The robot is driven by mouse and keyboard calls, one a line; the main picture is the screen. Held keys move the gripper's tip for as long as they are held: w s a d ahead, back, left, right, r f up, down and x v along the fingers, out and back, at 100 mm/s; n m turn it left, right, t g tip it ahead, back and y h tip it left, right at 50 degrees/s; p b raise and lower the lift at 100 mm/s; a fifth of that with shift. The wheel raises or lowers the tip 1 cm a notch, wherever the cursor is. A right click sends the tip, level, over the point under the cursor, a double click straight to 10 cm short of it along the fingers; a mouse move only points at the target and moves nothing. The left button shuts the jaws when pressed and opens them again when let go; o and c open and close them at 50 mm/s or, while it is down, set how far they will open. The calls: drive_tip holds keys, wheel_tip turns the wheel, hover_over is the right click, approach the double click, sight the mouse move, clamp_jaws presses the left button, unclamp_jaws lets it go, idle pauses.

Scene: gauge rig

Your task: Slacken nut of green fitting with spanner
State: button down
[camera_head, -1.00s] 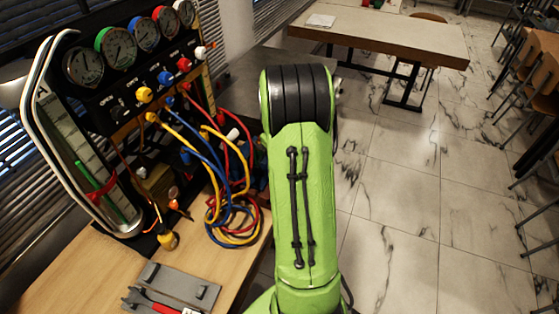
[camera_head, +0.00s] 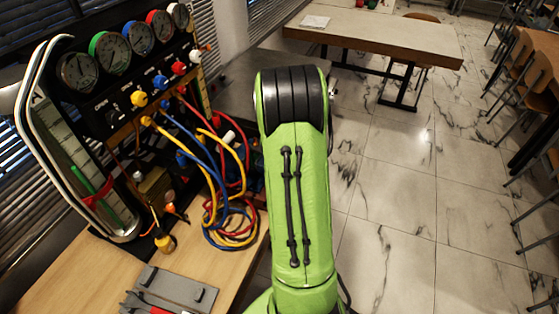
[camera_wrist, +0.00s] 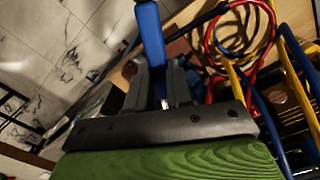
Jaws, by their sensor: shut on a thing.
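My gripper (camera_wrist: 160,82) shows in the wrist view, its dark fingers closed around a blue handle (camera_wrist: 149,35). I take this for the spanner; its working end is not visible. In the head view my green arm hides the gripper. The gauge rig stands at left, with a green-rimmed gauge (camera_head: 112,52) second from the left. Below it are yellow (camera_head: 139,99), blue and red knobs with hoses. I cannot make out a green fitting or its nut in either view.
Yellow, blue and red hoses (camera_head: 232,225) loop down beside the rig on the wooden bench (camera_head: 65,280). A grey holder (camera_head: 172,290) with a red-handled tool lies at the bench front. A table (camera_head: 385,38) stands behind, with open tiled floor at right.

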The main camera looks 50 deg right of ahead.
drive_tip(key=shift+d+n+p, duration=0.55)
drive_tip(key=shift+d+n, duration=0.95)
idle(0.9)
drive_tip(key=shift+a, duration=0.2)
drive_tip(key=shift+a+m, duration=0.3)
drive_tip(key=shift+m, duration=0.2)
drive_tip(key=shift+a+m, duration=0.4)
drive_tip(key=shift+a, duration=0.05)
drive_tip(key=shift+s+b, duration=0.1)
drive_tip(key=shift+b, duration=0.2)
drive_tip(key=s+r+p, duration=0.2)
drive_tip(key=s+r, duration=0.2)
drive_tip(key=s, duration=0.1)
drive_tip(key=shift+r, duration=0.35)
idle(1.0)
drive_tip(key=shift+w+a+f, duration=0.1)
drive_tip(key=shift+a+f, duration=0.05)
